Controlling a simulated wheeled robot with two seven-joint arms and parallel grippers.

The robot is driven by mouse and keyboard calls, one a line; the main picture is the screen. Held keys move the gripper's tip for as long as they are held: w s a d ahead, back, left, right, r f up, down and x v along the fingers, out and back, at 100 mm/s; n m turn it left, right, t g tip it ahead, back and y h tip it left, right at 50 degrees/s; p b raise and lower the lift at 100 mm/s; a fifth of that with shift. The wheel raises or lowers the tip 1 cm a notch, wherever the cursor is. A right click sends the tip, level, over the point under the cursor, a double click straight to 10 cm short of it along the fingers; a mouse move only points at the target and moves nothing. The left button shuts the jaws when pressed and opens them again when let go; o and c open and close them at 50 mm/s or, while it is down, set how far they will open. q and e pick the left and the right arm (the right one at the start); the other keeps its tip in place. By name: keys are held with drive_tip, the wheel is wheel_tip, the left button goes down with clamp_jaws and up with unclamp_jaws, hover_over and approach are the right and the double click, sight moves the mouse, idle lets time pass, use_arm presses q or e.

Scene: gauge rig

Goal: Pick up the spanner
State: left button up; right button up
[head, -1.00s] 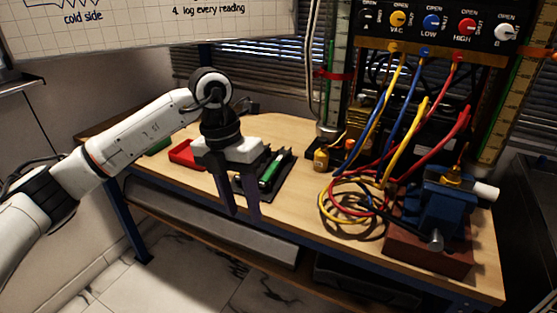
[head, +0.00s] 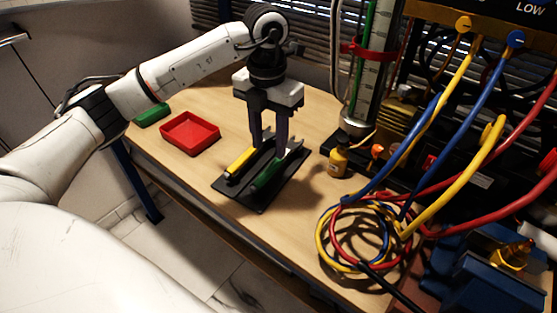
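A dark tool tray (head: 255,196) lies on the wooden bench. On it lie a yellow-handled tool (head: 240,160) on the left and a green-handled tool (head: 267,175) on the right, side by side. Pale metal shows at the far end of the green one; I cannot tell for sure which of the two is the spanner. My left gripper (head: 269,148) points down over the far part of the tray, its fingers apart with a gap between them. The fingers hide the far part of the yellow tool. I see nothing held. My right gripper is out of view.
A red open bin (head: 190,134) and a green object (head: 151,115) are left of the tray. A small yellow bottle (head: 338,160) stands to its right. Coiled hoses (head: 352,235) and a blue vise (head: 480,270) are at the right. Bench between tray and bin is clear.

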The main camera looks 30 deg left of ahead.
sight(271, 167)
use_arm(q)
wheel_tip(271, 167, down, 7)
drive_tip(key=shift+w+r+p, duration=0.15)
drive_tip(key=shift+r+p, duration=0.05)
drive_tip(key=shift+p, duration=0.15)
drive_tip(key=shift+c, duration=0.5)
clamp_jaws()
